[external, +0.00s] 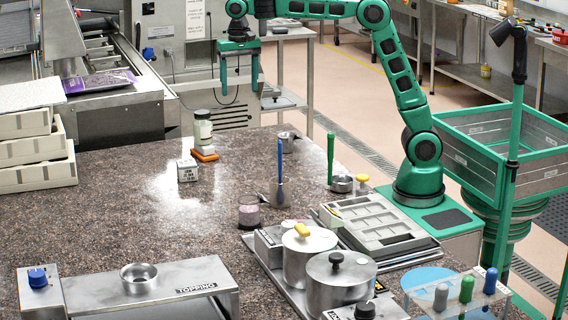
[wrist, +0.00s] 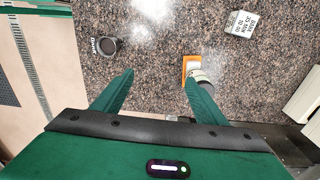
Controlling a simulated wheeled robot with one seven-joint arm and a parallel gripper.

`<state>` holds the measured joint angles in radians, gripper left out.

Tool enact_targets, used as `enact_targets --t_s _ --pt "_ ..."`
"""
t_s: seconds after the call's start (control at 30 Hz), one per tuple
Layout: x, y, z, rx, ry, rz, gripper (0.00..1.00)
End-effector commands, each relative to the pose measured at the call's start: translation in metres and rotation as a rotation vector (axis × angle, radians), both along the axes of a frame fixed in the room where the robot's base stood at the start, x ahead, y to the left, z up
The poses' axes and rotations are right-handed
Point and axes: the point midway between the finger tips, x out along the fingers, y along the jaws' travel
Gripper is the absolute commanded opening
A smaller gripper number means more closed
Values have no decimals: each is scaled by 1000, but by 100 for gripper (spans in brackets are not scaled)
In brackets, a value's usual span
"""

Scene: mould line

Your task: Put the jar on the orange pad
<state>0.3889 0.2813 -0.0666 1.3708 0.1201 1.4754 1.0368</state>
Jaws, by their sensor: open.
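My gripper (external: 239,86) is open and empty, raised above and to the right of the jar. In the wrist view the gap between its fingertips (wrist: 160,80) holds only a view of the counter.
A white lettered block (external: 187,170) stands left of the pad, and a small metal cup (external: 288,142) stands to its right. Stacked pale trays (external: 35,150) fill the left edge. Counter between is clear.

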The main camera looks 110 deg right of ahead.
Motion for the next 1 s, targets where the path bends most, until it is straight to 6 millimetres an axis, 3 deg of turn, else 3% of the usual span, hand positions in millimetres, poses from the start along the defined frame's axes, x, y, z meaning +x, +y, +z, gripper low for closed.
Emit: enact_targets --t_s 0.03,0.17,0.37,0.6,0.7,0.83,1.0 --pt "-22 10 -1 -1 3 58 66" --pt "-74 31 -12 -1 8 218 66" --pt "-161 64 -44 7 14 467 66" --pt "-268 108 -104 27 13 775 66" --pt "-305 124 -130 35 9 889 66" --pt "-339 139 -155 44 6 994 66" --pt "-355 148 -170 49 3 1052 66"
